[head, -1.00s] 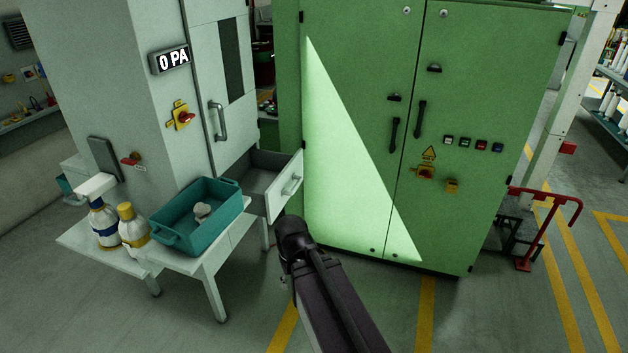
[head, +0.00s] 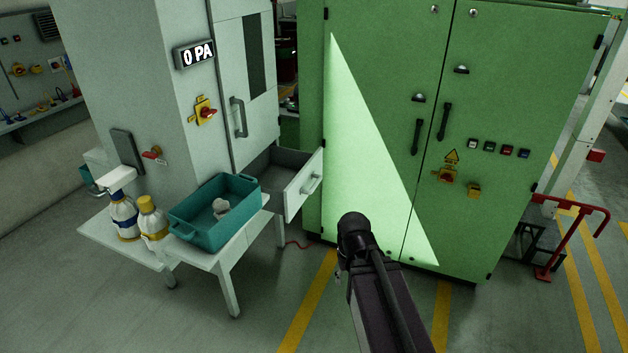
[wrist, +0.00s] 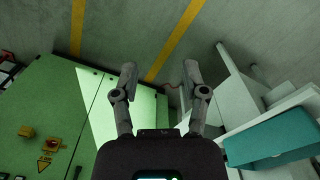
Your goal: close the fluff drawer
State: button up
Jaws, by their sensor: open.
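The fluff drawer (head: 302,187) stands pulled out of the pale grey cabinet (head: 160,100), below its tall door. Its white front has a bar handle (head: 312,184) and faces right, towards the green cabinet. In the head view my arm shows right of the drawer, apart from it in the picture, but the gripper itself cannot be made out. In the wrist view my gripper (wrist: 160,78) is open, with nothing between its fingers. Pale panels show right of the fingers there; I cannot tell which of them is the drawer front.
A teal bin (head: 196,236) holding a pale lump stands on a white side table (head: 229,262) beside the drawer, with two bottles (head: 137,218) to its left. The green cabinet (head: 480,220) stands close behind. A red rail (head: 572,200) is at the right. Floor in front is clear.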

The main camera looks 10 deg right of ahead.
aim_at(289, 175)
jog(key=z, duration=0.4)
jog(key=i, duration=0.95)
jog(key=u, duration=0.05)
